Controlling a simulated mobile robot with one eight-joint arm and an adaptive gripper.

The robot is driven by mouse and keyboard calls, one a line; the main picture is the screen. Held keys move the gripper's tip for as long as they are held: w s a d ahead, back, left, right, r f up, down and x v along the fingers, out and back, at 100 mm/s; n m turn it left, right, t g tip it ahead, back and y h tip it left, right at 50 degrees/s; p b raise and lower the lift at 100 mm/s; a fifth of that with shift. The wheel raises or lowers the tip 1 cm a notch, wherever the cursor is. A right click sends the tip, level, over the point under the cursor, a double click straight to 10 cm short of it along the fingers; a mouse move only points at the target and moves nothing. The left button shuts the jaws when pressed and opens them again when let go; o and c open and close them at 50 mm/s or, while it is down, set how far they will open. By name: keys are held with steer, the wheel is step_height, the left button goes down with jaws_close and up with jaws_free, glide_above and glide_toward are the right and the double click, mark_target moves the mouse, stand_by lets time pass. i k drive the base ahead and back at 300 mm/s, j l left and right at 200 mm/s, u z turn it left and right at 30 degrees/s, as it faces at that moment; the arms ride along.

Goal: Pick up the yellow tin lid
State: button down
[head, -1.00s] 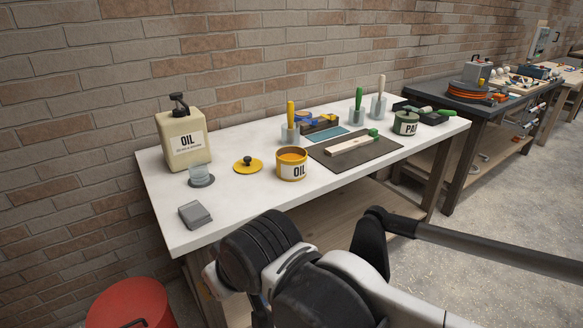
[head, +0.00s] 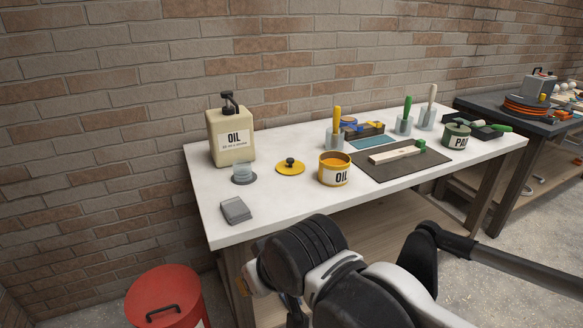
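The yellow tin lid (head: 291,169) lies flat on the white table (head: 222,189), with a dark round knob on its top. My arm is in the lower part of the head view, in front of the table's front edge and well apart from the lid. My gripper's fingers cannot be made out, as the arm's dark and white links fill that area.
A red bin (head: 165,298) stands on the floor at lower left.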

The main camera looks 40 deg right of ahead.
mark_target(290, 166)
steer(key=i+l, duration=0.2)
steer(key=l, duration=0.2)
steer(key=i+l, duration=0.2)
steer(key=l, duration=0.2)
steer(key=i+l, duration=0.2)
steer(key=l, duration=0.2)
steer(key=i+l, duration=0.45)
steer(key=l, duration=0.3)
